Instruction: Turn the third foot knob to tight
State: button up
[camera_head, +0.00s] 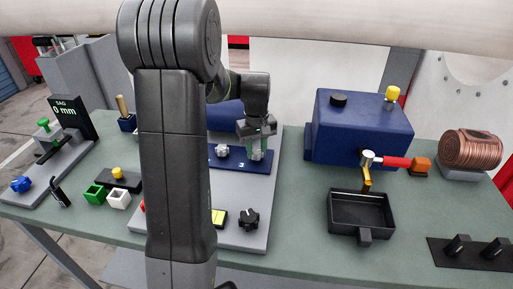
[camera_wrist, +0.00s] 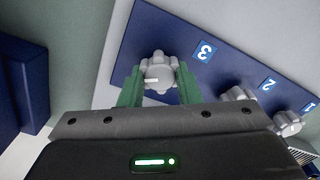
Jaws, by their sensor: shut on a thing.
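The third foot knob (camera_wrist: 158,72) is a light grey lobed knob with a white mark, beside the label 3 (camera_wrist: 204,51) on a blue plate (camera_wrist: 185,22). My gripper (camera_wrist: 159,86) has green fingers on both sides of this knob and is shut on it. In the head view my gripper (camera_head: 256,148) is over the right end of the blue plate (camera_head: 228,166), and the third knob (camera_head: 256,155) shows between its fingers. The second foot knob (camera_wrist: 238,95) and first foot knob (camera_wrist: 287,123) stand free in the wrist view. My arm hides part of the plate in the head view.
A blue box (camera_head: 360,128) stands right of my gripper, with a black tray (camera_head: 361,213) in front of it. A black knob (camera_head: 249,217) sits on the grey base plate (camera_head: 262,190). A copper spool (camera_head: 470,149) is at far right. A gauge (camera_head: 70,113) reads 0 mm.

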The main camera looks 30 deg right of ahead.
aim_at(257, 150)
jog(key=m, duration=0.5)
jog(key=shift+r+m+p, duration=0.1)
jog(key=shift+m+p, duration=0.2)
jog(key=m, duration=0.4)
jog(key=shift+m, duration=0.4)
jog(key=o, duration=1)
notch_tip(257, 150, up, 14)
jog(key=shift+f, duration=0.15)
jog(key=shift+f, duration=0.1)
